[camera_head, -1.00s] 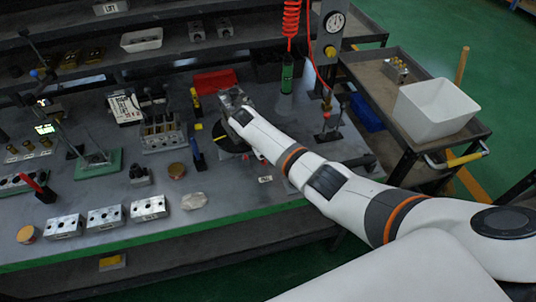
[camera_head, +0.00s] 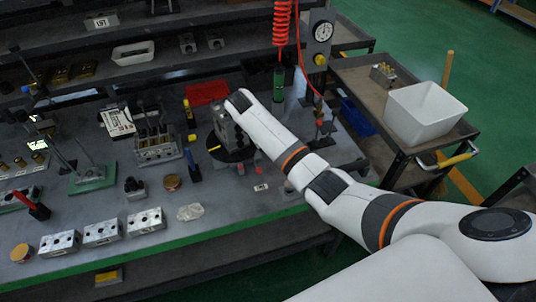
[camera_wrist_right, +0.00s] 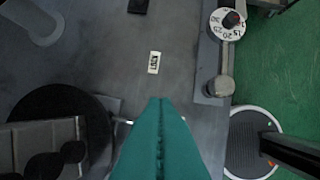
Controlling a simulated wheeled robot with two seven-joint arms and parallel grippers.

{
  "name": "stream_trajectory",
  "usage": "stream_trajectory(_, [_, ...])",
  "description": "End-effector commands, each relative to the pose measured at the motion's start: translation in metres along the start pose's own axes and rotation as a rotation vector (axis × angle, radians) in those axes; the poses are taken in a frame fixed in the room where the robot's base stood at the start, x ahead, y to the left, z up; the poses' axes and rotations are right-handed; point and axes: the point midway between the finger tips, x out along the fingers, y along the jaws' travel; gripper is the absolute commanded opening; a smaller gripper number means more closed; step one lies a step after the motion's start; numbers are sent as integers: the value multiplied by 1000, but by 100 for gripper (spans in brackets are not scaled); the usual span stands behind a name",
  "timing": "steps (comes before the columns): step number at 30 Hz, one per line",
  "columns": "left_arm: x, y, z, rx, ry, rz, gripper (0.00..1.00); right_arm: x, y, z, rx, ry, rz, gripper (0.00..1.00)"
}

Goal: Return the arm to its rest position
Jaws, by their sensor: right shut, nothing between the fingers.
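My right arm (camera_head: 270,135) reaches in from the right over the bench in the head view, its far end (camera_head: 239,100) beside and in front of a grey valve block. The block (camera_head: 227,130) stands on a black round turntable (camera_head: 240,153). The right fingers are hidden in the head view. In the wrist view my right gripper (camera_wrist_right: 160,102) shows as teal fingers pressed together, empty, above the grey bench top. The block (camera_wrist_right: 40,145) and turntable (camera_wrist_right: 98,115) lie to the left of the fingers there, apart from them. My left gripper is not in view.
Several valve blocks (camera_head: 102,232) line the bench's green front edge. A red hose (camera_head: 281,25) and a gauge post (camera_head: 318,45) stand behind the arm. A cart with a white bin (camera_head: 425,112) is at right. Small labelled plate (camera_wrist_right: 154,62) lies on clear bench top.

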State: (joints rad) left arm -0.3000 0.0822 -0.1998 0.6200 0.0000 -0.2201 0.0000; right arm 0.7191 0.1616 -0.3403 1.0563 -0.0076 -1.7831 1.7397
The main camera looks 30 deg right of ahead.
Motion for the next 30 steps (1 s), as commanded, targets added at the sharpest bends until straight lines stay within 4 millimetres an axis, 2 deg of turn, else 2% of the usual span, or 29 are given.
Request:
stream_trajectory(3, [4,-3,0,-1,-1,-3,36,-13,0,-1,0,1,2,0])
stream_trajectory(7, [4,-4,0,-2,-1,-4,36,-19,0,-1,0,1,1,0])
stream_trajectory(23, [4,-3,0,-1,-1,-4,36,-19,-2,-2,-9,2,1,0])
stream_trajectory(26, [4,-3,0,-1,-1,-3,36,-9,-12,-11,-76,17,11,0])
stream_trajectory(29, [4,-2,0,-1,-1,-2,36,9,-37,-30,-233,50,42,0])
stream_trajectory(30, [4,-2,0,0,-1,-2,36,17,-52,-39,-316,67,61,0])
